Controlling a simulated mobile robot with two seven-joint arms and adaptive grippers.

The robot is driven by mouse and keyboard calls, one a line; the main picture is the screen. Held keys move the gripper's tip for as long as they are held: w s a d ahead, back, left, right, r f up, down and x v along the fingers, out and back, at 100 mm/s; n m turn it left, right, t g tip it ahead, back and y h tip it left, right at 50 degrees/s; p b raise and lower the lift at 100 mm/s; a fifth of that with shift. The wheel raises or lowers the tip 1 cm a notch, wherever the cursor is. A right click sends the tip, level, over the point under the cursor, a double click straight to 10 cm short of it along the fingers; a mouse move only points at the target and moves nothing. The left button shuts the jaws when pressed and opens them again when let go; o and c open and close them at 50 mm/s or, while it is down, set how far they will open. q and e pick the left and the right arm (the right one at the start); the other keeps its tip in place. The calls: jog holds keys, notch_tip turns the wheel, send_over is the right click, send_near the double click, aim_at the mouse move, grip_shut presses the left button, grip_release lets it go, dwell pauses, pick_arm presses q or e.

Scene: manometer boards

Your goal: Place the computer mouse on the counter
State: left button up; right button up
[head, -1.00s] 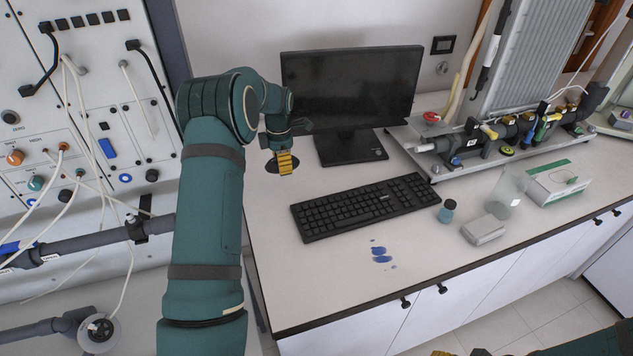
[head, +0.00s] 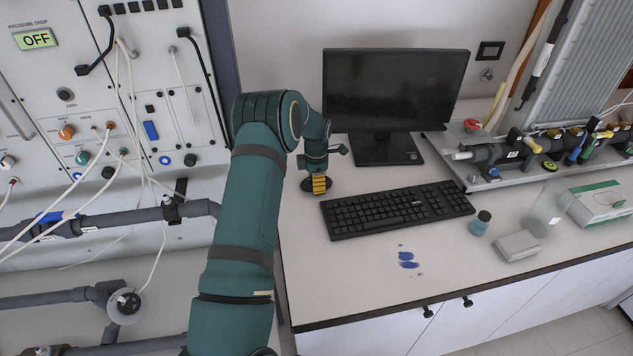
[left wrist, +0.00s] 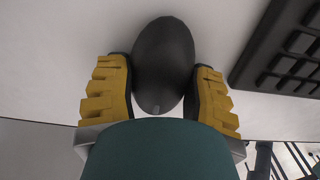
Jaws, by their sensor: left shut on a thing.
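The computer mouse (left wrist: 163,62) is dark and oval. In the left wrist view it sits between the two yellow finger pads of my left gripper (left wrist: 163,90), which is shut on it. In the head view the mouse (head: 308,185) shows as a dark patch behind my left gripper (head: 319,184), at or just over the counter (head: 345,285), left of the keyboard. I cannot tell whether the mouse touches the counter. My right gripper is not in view.
A black keyboard (head: 398,208) lies just right of the gripper, with a monitor (head: 395,90) behind. A small bottle (head: 480,223), a pale block (head: 517,246), a clear beaker (head: 546,212) and a box (head: 601,204) stand farther right. Blue stains (head: 407,259) mark the clear front counter.

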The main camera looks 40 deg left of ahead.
pick_arm(q)
jog(key=shift+f, duration=0.15)
jog(key=o, duration=1.1)
jog(key=shift+c, duration=0.2)
notch_tip(320, 180, up, 12)
jog(key=shift+r, duration=0.2)
jog(key=shift+f, duration=0.1)
